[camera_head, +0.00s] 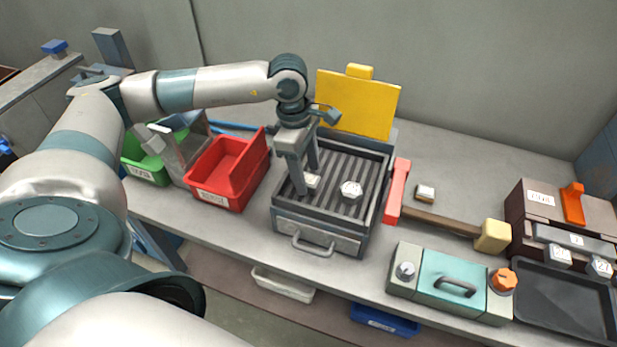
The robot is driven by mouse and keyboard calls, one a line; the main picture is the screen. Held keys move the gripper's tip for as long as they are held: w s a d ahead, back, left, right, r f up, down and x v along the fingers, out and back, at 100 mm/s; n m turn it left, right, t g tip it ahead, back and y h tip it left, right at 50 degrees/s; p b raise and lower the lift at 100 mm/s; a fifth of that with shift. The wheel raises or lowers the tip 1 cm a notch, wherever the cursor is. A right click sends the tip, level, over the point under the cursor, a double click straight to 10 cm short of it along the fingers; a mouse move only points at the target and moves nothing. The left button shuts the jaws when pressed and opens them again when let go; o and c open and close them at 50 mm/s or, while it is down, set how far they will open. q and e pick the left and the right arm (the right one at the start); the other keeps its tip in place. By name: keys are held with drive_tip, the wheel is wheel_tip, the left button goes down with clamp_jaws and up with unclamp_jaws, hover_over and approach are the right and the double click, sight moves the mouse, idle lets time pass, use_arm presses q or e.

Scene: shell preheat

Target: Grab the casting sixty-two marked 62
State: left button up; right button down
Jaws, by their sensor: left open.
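My left gripper (306,182) is open and points down over the ribbed grill box (372,205). Its fingers are at a small pale casting (313,181) lying on the ribs, partly hidden by the near finger; I cannot tell whether they touch it. A second pale, many-sided casting (352,188) lies on the ribs just to the right. Both carry marks too small to read, so I cannot tell which is 62. My right gripper is not in view.
The grill's yellow lid (357,104) stands raised behind. A red bin (228,170) and a green bin (146,166) are left. A red bar (397,192), a mallet (492,236) and a teal control box (451,283) are right. More pale pieces (560,255) sit by a dark tray (565,302).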

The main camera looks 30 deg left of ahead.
use_arm(q)
drive_tip(key=shift+f, duration=0.5)
drive_tip(key=c, duration=1.2)
drive_tip(key=shift+r, duration=0.1)
